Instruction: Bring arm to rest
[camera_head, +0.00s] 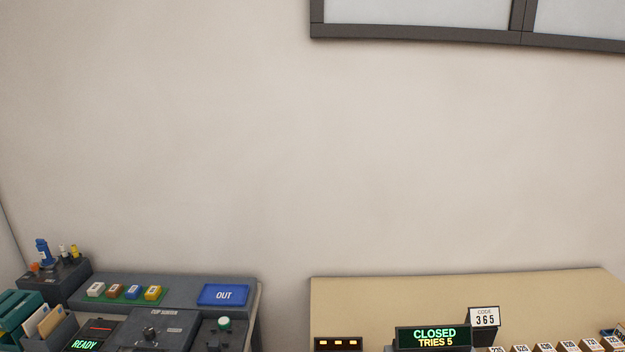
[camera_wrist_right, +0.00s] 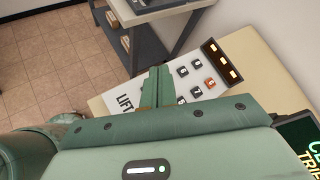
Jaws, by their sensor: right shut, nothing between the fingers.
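My right gripper (camera_wrist_right: 157,88) shows in the right wrist view, with its green fingers together and nothing between them. It is over or in front of a white keypad panel (camera_wrist_right: 212,88) marked LIFT, with several grey keys and one orange key. I cannot tell whether the fingers touch the panel. Neither gripper shows in the head view, and my left gripper is in no view.
A dark console (camera_head: 190,290) with a blue OUT plate (camera_head: 223,295) stands left. Tiled floor (camera_wrist_right: 50,60) lies beside the table.

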